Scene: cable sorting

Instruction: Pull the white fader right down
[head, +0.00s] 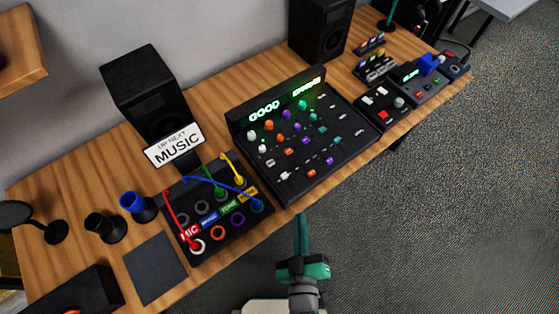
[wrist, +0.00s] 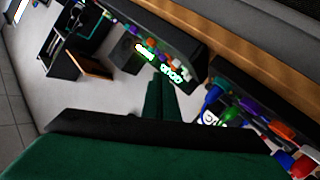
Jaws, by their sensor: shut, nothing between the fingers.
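The black mixer (head: 262,183) stands mid-table with lit "GOOD" text, rows of coloured knobs and a row of faders. The white fader cap (head: 284,176) is at the left end of the fader row, near the mixer's front-left edge. My green gripper (head: 301,217) is shut and empty, just off the table's front edge, below the mixer in the picture and apart from the white fader. In the wrist view the shut fingers (wrist: 159,88) point toward the mixer (wrist: 186,45). I cannot pick out the white fader there.
A patch box (head: 230,238) with coloured cables sits left of the mixer, also in the wrist view (wrist: 240,75). Speakers (head: 148,92) (head: 318,30) stand behind. Small control boxes (head: 380,105) are at the right. The floor (head: 440,220) in front is clear.

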